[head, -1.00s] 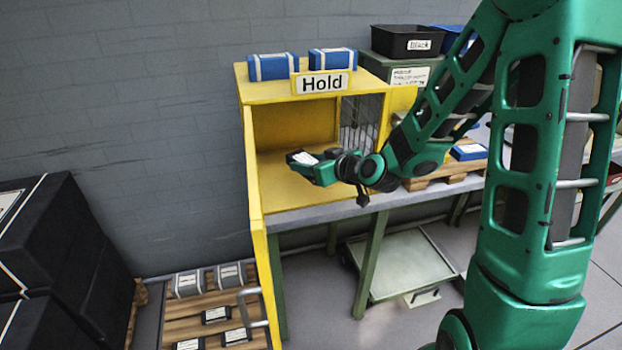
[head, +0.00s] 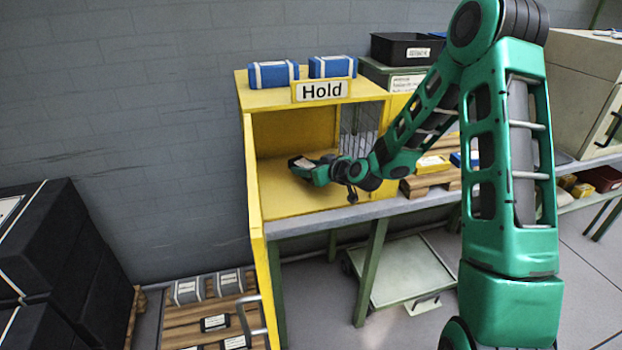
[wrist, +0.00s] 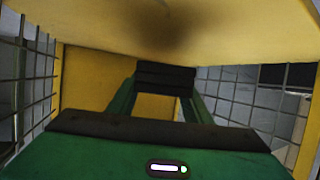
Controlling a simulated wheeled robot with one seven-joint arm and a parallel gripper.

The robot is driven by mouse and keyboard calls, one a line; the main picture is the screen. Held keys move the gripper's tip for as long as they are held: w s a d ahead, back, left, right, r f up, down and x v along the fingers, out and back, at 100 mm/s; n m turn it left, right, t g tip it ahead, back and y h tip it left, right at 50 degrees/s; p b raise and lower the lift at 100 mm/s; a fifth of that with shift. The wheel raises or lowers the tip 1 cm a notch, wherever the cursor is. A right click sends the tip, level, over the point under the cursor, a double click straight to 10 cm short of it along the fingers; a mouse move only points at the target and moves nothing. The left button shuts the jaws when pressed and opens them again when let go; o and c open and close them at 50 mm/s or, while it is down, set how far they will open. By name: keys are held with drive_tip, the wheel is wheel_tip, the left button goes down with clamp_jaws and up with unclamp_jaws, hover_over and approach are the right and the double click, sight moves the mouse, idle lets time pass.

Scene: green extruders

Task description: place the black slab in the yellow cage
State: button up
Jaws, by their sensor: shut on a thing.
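The yellow cage (head: 295,207) stands on the bench under a "Hold" sign, with its yellow door (head: 256,200) swung open on the left. My gripper (head: 312,170) reaches into the cage from the right front, low over its yellow floor. It is shut on the black slab (head: 303,162), which shows a white label on top. In the wrist view the slab (wrist: 165,77) is a dark block between the two green fingers. Whether the slab touches the floor cannot be told.
Mesh walls (wrist: 235,95) flank the gripper in the wrist view. Two blue packs (head: 272,74) lie on the cage roof. A black bin (head: 407,47) stands to the right. A pallet (head: 195,312) with grey and black packs is on the floor, lower left.

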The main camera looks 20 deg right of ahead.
sight(307, 184)
drive_tip(key=shift+f, duration=1.9)
drive_tip(key=o, duration=1.4)
drive_tip(key=shift+f, duration=0.1)
drive_tip(key=v, duration=1.2)
drive_tip(key=shift+r, duration=0.25)
drive_tip(key=shift+a, duration=0.1)
